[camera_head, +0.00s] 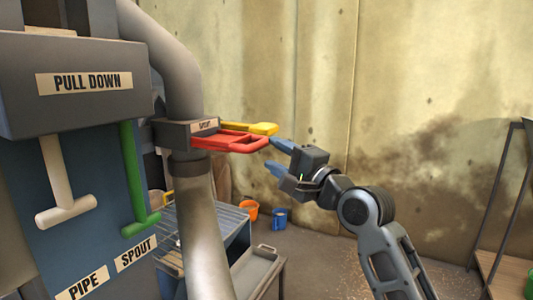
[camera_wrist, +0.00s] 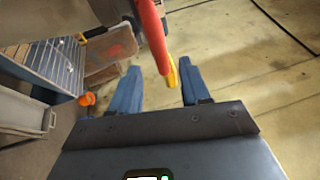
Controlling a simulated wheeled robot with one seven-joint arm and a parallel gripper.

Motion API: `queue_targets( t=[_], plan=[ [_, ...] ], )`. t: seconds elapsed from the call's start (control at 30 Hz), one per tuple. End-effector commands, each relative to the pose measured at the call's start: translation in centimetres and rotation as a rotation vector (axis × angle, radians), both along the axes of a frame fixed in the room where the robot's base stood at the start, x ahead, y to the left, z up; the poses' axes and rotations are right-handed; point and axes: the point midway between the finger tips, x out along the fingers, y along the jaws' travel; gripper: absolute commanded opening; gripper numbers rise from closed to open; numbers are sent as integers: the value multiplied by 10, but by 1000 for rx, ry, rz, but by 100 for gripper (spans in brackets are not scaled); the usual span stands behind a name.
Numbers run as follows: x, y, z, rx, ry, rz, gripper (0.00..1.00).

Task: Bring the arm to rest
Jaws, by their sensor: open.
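My gripper (camera_head: 275,155) is in the middle of the head view, at the end of my raised arm, with its blue fingers pointing left. It is open and empty. A red handle (camera_head: 236,142) and a yellow handle (camera_head: 252,128) stick out of the box labelled SPOUT, just left of my fingertips. In the wrist view the red handle (camera_wrist: 152,35) comes down from the top, and the yellow handle (camera_wrist: 173,72) shows between the blue fingers (camera_wrist: 158,88). I cannot tell whether a fingertip touches either handle.
A grey pipe (camera_head: 205,235) and a machine labelled PULL DOWN (camera_head: 84,84), with white (camera_head: 66,200) and green (camera_head: 134,185) T-handles, stand at left. A grated table (camera_head: 215,225), an orange bucket (camera_head: 249,209) and a blue bucket (camera_head: 280,217) are below. A rack (camera_head: 497,220) stands at right.

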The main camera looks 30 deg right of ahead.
Motion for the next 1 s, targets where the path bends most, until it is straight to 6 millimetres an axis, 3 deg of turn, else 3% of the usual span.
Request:
queue_targets(
  t=[0.2,0.77,0.87,1.0],
  plan=[
    [-19,-5,-4,0,0,-1,46],
    [-20,-5,-4,-1,0,-1,46],
    [-24,-1,-13,-4,0,-10,46],
    [-41,11,-45,-31,-2,-50,46]
  ],
)
